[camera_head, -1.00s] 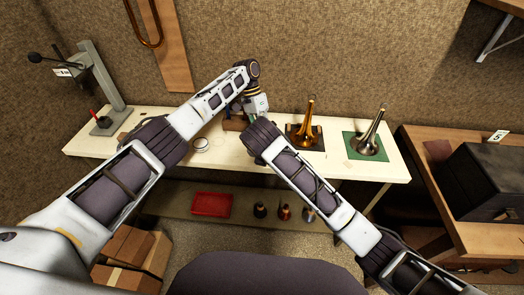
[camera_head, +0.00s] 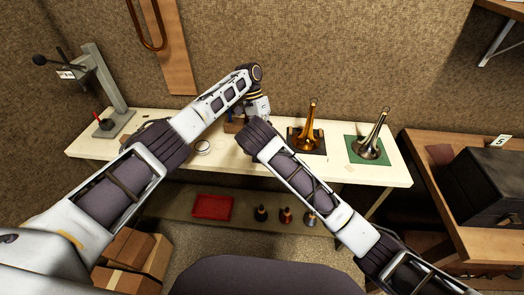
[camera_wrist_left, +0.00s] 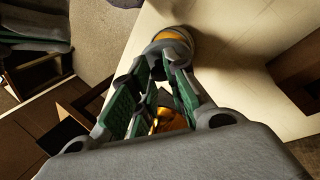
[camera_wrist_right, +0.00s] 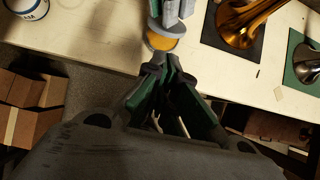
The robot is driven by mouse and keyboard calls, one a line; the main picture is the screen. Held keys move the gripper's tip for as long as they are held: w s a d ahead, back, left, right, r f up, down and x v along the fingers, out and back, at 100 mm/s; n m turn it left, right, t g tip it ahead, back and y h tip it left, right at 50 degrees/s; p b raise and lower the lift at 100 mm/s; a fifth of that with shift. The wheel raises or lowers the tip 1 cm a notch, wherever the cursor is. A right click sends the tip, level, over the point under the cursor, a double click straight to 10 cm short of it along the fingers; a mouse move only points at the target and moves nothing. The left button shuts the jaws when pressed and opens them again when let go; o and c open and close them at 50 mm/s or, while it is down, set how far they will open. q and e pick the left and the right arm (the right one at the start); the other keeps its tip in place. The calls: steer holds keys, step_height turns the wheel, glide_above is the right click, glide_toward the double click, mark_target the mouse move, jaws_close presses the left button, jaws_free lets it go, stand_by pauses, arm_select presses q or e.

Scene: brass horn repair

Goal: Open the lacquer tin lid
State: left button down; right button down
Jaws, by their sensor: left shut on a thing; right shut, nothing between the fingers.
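A small grey and yellow-orange round piece, which looks like the lacquer tin or its lid (camera_wrist_left: 184,37), is at the tips of my left gripper (camera_wrist_left: 165,62) in the left wrist view. The left fingers are shut on it. In the right wrist view the yellow part (camera_wrist_right: 162,40) shows between grey rims, below the left fingers. My right gripper (camera_wrist_right: 160,72) is shut and empty, with its tips just beside or touching the lower rim; I cannot tell which. In the head view the tin and the right fingertips are hidden by my arms. I cannot see whether lid and tin are apart.
A brass bell (camera_head: 308,140) on a black mat and a silvery bell (camera_head: 370,148) on a green mat stand to the right on the pale bench (camera_head: 335,172). A white ring-shaped item (camera_head: 202,147) lies left. A press stand (camera_head: 110,95) rises at the far left.

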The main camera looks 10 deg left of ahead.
steer(key=shift+x, duration=4.3)
steer(key=shift+w+r, duration=0.15)
arm_select(q)
steer(key=shift+f, duration=0.1)
arm_select(e)
steer(key=shift+w+r, duration=0.4)
steer(key=shift+r, duration=0.25)
arm_select(q)
steer(key=c, duration=1.3)
jaws_free()
steer(key=shift+s+f, duration=0.1)
steer(key=shift+c, duration=0.2)
arm_select(e)
steer(key=shift+w+d, duration=0.1)
